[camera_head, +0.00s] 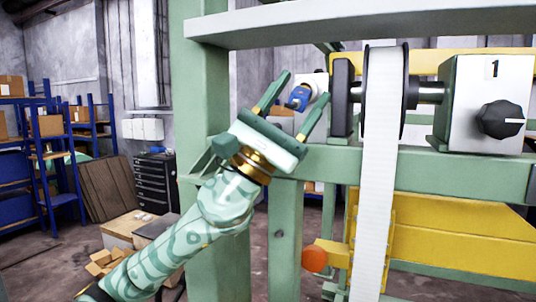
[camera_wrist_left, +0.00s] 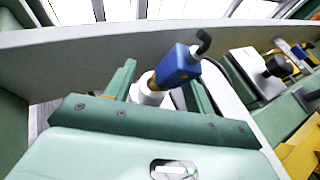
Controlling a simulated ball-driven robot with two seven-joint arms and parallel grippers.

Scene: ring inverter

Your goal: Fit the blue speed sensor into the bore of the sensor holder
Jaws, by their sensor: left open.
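The blue speed sensor (camera_head: 299,97) shows between the two fingers of my left gripper (camera_head: 303,88) in the head view. In the left wrist view the sensor (camera_wrist_left: 180,62) has a blue body, a brownish barrel and a dark bent cable end, and sits tilted. A white round part (camera_wrist_left: 150,90), seemingly the sensor holder, is at the lower end of its barrel; I cannot tell how far the barrel is in a bore. My left gripper is open, with one finger on each side of the sensor and the white part. My right gripper is not in view.
A green machine frame (camera_head: 440,172) surrounds the area. Right of the gripper, a white web (camera_head: 380,130) runs over a black-flanged roller. A white box (camera_head: 470,85) with a black knob (camera_head: 500,118) is further right. An orange knob (camera_head: 314,258) is below. Shelves stand back left.

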